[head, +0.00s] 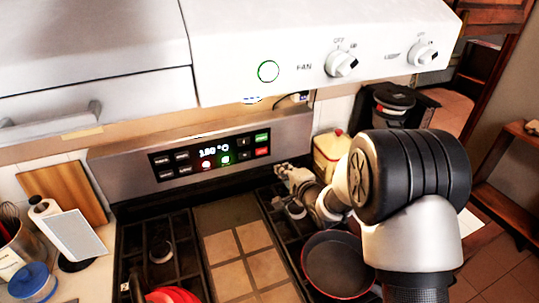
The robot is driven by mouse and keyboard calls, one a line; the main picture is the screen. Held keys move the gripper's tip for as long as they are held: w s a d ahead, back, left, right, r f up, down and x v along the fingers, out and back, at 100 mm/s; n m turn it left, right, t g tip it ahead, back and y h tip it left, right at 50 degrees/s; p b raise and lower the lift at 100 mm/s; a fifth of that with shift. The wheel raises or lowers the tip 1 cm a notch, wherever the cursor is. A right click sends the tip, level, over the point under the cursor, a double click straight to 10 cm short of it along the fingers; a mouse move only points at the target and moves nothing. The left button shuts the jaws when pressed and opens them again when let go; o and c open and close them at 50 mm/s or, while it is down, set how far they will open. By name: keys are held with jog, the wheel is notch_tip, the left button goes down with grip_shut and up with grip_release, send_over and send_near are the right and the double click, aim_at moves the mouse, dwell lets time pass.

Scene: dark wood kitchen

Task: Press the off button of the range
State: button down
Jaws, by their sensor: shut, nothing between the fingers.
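The range (135,180) has a steel back panel with a dark control display (212,155) reading about 180 °C. At the display's right end sit a green button (262,138) and below it a red button (262,152); their labels are too small to read. My gripper (281,170) is shut and empty. In the picture it is just below and right of the red button, over the right side of the cooktop. Its fingertips look apart from the panel, but the exact gap cannot be told.
A dark pan (338,264) sits on the right burners under my arm. A red pot (172,295) is at the front left. The white hood (300,45) with knobs overhangs the panel. A yellowish container (328,152) stands right of the range. The tan centre section (245,255) is clear.

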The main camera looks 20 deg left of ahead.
jog(key=b, duration=0.2)
send_near(266, 151)
jog(key=x, duration=0.5)
jog(key=shift+f, duration=0.3)
jog(key=shift+w+a, duration=0.45)
jog(key=shift+w, duration=0.1)
jog(key=shift+r, duration=0.1)
